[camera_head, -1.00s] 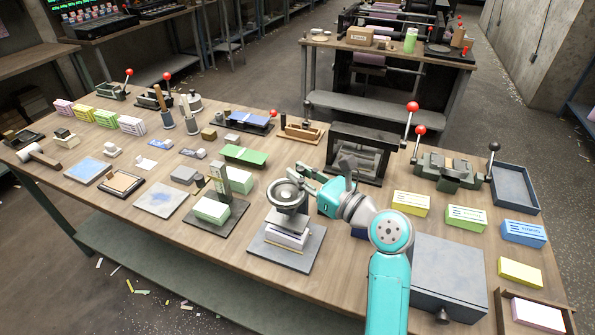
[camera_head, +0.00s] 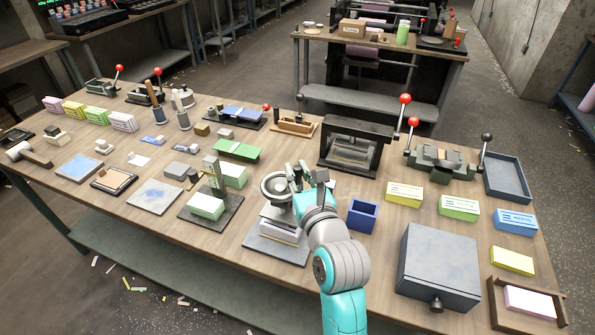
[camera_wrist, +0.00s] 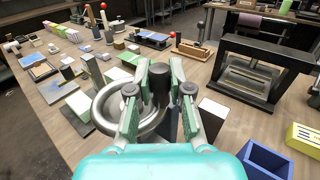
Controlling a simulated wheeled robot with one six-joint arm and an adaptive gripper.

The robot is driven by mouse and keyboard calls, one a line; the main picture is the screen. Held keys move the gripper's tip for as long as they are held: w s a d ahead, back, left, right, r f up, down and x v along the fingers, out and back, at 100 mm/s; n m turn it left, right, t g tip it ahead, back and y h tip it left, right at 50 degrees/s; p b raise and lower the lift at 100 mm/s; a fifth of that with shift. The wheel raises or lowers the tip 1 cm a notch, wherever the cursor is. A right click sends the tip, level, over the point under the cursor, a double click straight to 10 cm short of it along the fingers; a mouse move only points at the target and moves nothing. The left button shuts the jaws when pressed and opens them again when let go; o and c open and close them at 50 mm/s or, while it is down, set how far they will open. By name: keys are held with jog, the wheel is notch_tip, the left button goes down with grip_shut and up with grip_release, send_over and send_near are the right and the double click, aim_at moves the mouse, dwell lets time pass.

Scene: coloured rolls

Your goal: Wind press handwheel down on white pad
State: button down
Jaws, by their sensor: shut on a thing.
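The press handwheel (camera_head: 270,186) is a grey ring above a small press on a grey base plate (camera_head: 262,247). A white pad (camera_head: 280,229) lies in a stack under the wheel, partly hidden by my arm. My gripper (camera_head: 303,174) is at the wheel's right side. In the wrist view the ring (camera_wrist: 100,108) is left of centre, and my gripper (camera_wrist: 161,72) has its fingers on either side of a dark upright handle (camera_wrist: 159,82) at the rim. It is shut on that handle. The exact finger contact is partly hidden.
A black-framed press (camera_head: 355,147) stands behind. A stamp stand with a green block (camera_head: 206,206) is to the left. Bare wood shows between them.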

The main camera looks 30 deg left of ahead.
dwell(0.5)
jog(key=c, duration=1.1)
grip_release()
jog(key=shift+o, duration=0.2)
jog(key=v, duration=1.2)
jog(key=shift+s, duration=0.15)
